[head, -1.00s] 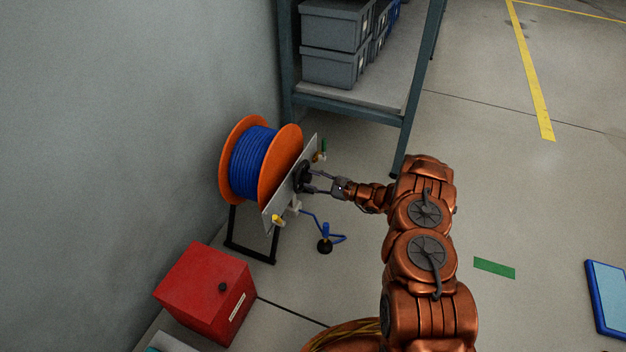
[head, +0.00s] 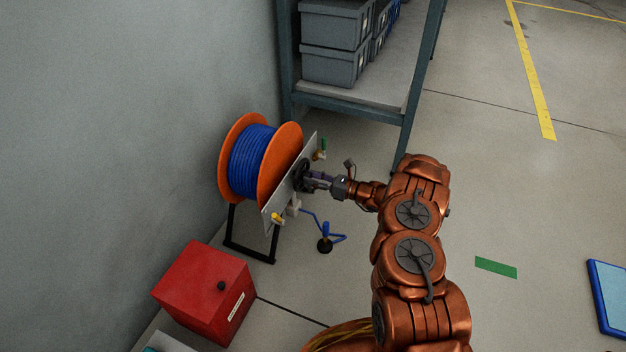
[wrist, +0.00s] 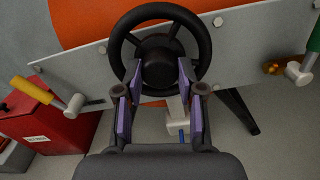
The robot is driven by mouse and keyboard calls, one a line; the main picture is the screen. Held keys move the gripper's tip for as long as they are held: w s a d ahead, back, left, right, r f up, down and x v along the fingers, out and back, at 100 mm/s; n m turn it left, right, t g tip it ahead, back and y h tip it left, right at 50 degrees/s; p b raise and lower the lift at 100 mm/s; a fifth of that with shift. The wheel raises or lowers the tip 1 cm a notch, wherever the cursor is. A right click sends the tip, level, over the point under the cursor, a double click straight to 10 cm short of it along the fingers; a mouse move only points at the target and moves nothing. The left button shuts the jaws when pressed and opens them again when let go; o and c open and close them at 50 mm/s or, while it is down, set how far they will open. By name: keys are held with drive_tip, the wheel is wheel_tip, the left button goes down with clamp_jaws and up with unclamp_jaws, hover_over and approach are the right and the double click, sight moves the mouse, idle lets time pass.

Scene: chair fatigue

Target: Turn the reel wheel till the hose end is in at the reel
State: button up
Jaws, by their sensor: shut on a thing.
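The hose reel has orange side discs (head: 283,160) and blue hose (head: 252,163) wound on its drum. A grey plate (head: 281,207) stands in front of it and bears the black reel wheel (wrist: 204,45), seen in the wrist view with its hub and spokes. The hose end (head: 325,232) with a blue fitting and black ball hangs below the plate on a short loose length, near the floor. My gripper (head: 311,180) is at the wheel. In the wrist view its purple-padded fingers (wrist: 158,92) reach the lower rim, one on each side of the hub, and are shut on the wheel.
A yellow-handled valve (wrist: 73,104) and a green-handled valve (wrist: 300,69) stick out from the plate. A red box (head: 205,290) sits at front left. A shelf rack (head: 350,107) with grey bins stands behind.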

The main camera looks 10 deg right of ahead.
drive_tip(key=shift+m, duration=0.4)
drive_tip(key=o, duration=1.1)
drive_tip(key=shift+o, duration=0.2)
drive_tip(key=v, duration=1.2)
